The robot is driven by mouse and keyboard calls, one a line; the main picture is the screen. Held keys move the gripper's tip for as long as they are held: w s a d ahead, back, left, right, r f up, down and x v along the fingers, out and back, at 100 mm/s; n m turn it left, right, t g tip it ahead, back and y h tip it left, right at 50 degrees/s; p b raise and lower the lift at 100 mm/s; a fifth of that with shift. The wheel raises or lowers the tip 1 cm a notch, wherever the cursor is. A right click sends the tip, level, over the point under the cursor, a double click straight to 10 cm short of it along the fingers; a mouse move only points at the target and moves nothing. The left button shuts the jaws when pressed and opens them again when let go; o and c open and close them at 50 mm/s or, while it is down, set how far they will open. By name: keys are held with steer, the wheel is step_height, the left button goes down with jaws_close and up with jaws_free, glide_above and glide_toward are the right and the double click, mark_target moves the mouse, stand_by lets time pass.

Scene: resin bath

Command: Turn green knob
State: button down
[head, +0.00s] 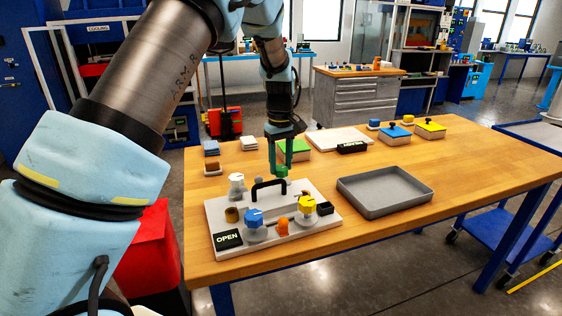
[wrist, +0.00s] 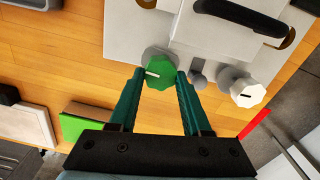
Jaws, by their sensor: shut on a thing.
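The green knob (wrist: 160,73) sits on a round grey base at the edge of a white panel (wrist: 130,32); a white mark shows on its face. My gripper (wrist: 160,77) is shut on the green knob, one teal finger on each side of it. In the head view my gripper (head: 289,163) points down at the panel's far side, and the green knob (head: 282,171) shows between its fingers. The panel (head: 222,216) also carries a white knob (head: 236,182), a blue knob (head: 254,219), a yellow knob (head: 307,204) and a black handle (head: 268,187).
A grey tray (head: 385,190) lies right of the panel on the wooden table (head: 470,150). A green-lidded box (head: 296,152) stands behind my gripper. Blue (head: 394,136) and yellow (head: 430,131) boxes stand farther back. The black OPEN label (head: 228,240) is at the panel's near left corner.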

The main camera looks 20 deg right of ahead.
mark_target(280, 167)
steer(key=shift+n, duration=0.6)
steer(key=shift+c, duration=1.8)
jaws_free()
step_height(280, 167, up, 11)
steer(key=b, duration=0.2)
steer(key=shift+a+f, duration=0.1)
